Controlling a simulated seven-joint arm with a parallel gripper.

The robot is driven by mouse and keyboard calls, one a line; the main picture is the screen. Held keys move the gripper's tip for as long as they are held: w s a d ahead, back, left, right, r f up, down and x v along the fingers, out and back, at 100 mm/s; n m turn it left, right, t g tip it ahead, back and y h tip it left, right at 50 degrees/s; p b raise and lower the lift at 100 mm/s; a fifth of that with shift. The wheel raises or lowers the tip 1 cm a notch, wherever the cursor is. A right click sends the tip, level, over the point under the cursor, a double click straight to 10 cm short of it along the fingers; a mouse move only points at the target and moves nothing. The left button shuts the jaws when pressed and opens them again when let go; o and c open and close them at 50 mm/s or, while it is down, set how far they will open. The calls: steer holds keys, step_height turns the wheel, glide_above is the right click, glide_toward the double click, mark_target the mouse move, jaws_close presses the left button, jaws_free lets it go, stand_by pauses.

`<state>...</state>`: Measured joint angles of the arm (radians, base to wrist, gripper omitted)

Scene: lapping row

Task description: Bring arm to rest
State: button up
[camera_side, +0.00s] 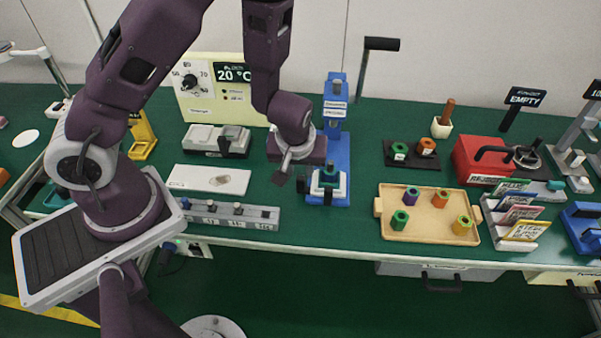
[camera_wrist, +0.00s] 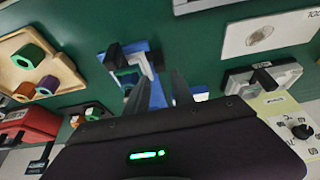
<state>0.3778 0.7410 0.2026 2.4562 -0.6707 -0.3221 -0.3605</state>
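My gripper (camera_side: 291,180) hangs over the green bench, just left of the blue lever press (camera_side: 338,160) in the side view. Its two fingers are apart with nothing between them, and they point down. In the wrist view the fingers of my gripper (camera_wrist: 158,80) show a clear gap, with the blue press base beyond them. A dark green piece sits in the white holder (camera_side: 328,183) at the press's foot. My fingertips look close to the holder, but I cannot tell the exact distance.
A wooden tray (camera_side: 430,230) with several coloured nuts lies to the right. A white plate (camera_side: 209,179), a grey rail (camera_side: 232,216) with pegs and a temperature box (camera_side: 220,90) stand left. A red box (camera_side: 478,158) and card rack (camera_side: 515,226) are farther right. The press's lever rises behind it.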

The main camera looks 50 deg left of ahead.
steer(key=s+d+r+m+t+h, duration=0.1)
steer(key=s+d+r+m+h, duration=0.15)
steer(key=r, duration=0.65)
steer(key=s+d+r+m+h, duration=0.1)
steer(key=d+r+h, duration=0.15)
steer(key=r, duration=0.65)
steer(key=s+a+r+m+y, duration=0.1)
steer(key=s+r, duration=0.3)
steer(key=s, duration=0.4)
steer(key=s+a+r+m+t, duration=0.1)
steer(key=s+a+r+m, duration=0.1)
steer(key=s+r+m, duration=0.2)
steer(key=s+r, duration=0.1)
steer(key=s, duration=0.2)
steer(key=shift+s+a+r+y, duration=0.25)
steer(key=shift+s+a+y, duration=0.15)
